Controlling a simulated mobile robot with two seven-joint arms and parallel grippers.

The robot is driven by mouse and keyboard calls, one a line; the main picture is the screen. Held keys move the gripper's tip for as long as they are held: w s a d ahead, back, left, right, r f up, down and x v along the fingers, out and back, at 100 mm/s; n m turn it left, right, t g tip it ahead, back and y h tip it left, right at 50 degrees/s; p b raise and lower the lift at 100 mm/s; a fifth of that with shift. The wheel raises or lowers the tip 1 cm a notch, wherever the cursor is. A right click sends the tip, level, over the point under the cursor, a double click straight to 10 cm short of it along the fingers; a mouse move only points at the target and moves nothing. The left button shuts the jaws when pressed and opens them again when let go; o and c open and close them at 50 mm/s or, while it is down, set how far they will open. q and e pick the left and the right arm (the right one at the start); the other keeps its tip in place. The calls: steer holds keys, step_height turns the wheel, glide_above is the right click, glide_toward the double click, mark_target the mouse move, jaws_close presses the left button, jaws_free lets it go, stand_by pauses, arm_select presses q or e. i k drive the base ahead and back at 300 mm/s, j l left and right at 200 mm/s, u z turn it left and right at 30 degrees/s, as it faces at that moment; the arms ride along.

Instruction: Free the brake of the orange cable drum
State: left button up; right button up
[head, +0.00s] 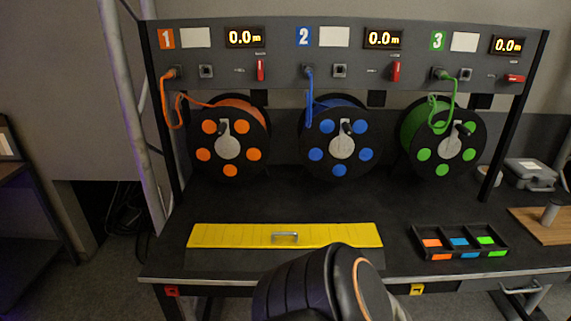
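The orange cable drum (228,141) is mounted on the rack at the left, under the panel marked 1. Its black face has several orange discs and a grey hub with a crank handle. An orange cable (167,104) runs from the drum up to a socket on the panel. The red brake lever (260,70) of panel 1 stands upright, right of the socket row. The display above it (245,37) reads 0.0 m. Neither of my grippers shows; a dark arm link of mine fills the bottom middle.
The blue drum (342,140) has an upright red lever (395,71). The green drum (444,142) has a level red lever (514,78). On the bench lie a yellow cover with a handle (230,236) and a black tray (459,254) with coloured pieces.

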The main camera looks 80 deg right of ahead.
mark_target(259, 62)
steer(key=z, duration=2.6)
